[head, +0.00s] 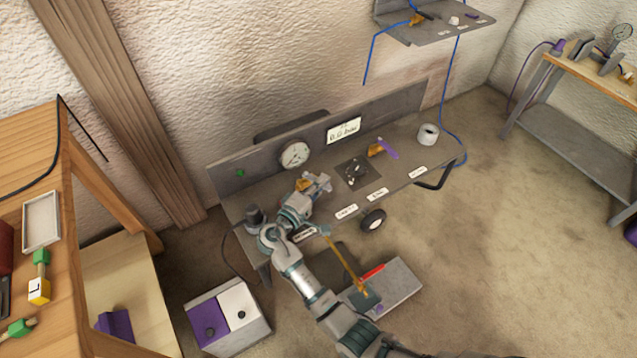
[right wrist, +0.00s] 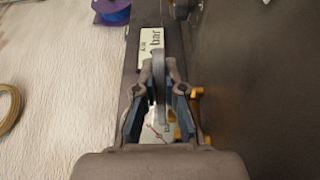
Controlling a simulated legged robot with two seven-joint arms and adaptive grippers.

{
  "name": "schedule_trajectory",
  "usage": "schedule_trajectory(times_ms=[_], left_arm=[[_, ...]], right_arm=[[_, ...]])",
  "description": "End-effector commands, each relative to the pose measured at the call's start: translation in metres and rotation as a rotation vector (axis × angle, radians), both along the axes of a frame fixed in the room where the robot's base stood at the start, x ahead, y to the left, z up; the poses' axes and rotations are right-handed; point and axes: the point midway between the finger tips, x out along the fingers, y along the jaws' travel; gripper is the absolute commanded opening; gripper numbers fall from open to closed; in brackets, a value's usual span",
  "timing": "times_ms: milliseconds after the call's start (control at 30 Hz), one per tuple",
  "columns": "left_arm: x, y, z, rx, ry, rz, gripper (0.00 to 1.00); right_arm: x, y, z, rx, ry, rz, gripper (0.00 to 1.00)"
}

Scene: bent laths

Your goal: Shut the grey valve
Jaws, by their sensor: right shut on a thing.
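The grey valve shows as brass-yellow body parts (head: 303,185) on the grey bench, partly covered by my right gripper (head: 319,184). In the right wrist view its grey lever (right wrist: 159,72) stands between the two fingers of my right gripper (right wrist: 160,100), which is shut on it. The yellow body (right wrist: 188,112) is partly hidden behind the right finger there. How far the lever is turned is hard to tell. A second yellow valve with a purple lever (head: 388,149) sits farther right on the bench. My left gripper is not in view.
A round gauge (head: 295,154) and a lettered plate (head: 344,130) are on the bench's back panel. A white roll (head: 428,134) stands at the bench's right end. A purple-and-white box (head: 228,313) and a grey box (head: 400,285) are on the floor.

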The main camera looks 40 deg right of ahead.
Motion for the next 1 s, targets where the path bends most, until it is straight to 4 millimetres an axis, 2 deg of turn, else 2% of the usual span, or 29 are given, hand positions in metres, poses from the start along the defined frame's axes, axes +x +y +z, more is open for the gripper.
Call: schedule_trajectory(times_ms=[33,333,367,400,433,467,767,867,1000], left_arm=[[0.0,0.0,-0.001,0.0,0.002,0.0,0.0],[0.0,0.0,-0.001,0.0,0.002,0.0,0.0],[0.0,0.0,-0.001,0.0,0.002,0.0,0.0],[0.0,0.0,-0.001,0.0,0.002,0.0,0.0],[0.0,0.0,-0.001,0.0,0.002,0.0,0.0],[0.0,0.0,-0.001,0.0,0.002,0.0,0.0],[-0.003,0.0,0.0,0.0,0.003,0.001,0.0],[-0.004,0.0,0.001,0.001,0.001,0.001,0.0],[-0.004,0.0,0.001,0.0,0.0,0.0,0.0]], right_arm=[[-0.004,-0.002,-0.008,0.008,0.012,-0.015,0.0],[-0.004,-0.001,-0.008,0.009,0.012,-0.014,0.0],[-0.004,-0.001,-0.008,0.009,0.012,-0.014,0.16],[-0.004,-0.001,-0.008,0.009,0.012,-0.014,0.26],[-0.004,-0.001,-0.008,0.009,0.011,-0.013,0.34],[-0.004,-0.001,-0.007,0.008,0.01,-0.013,0.35],[-0.002,0.002,-0.004,0.005,0.005,-0.008,0.35],[-0.004,0.011,-0.004,0.006,0.005,-0.007,0.35],[-0.009,0.037,-0.005,0.007,0.007,-0.006,0.35]])
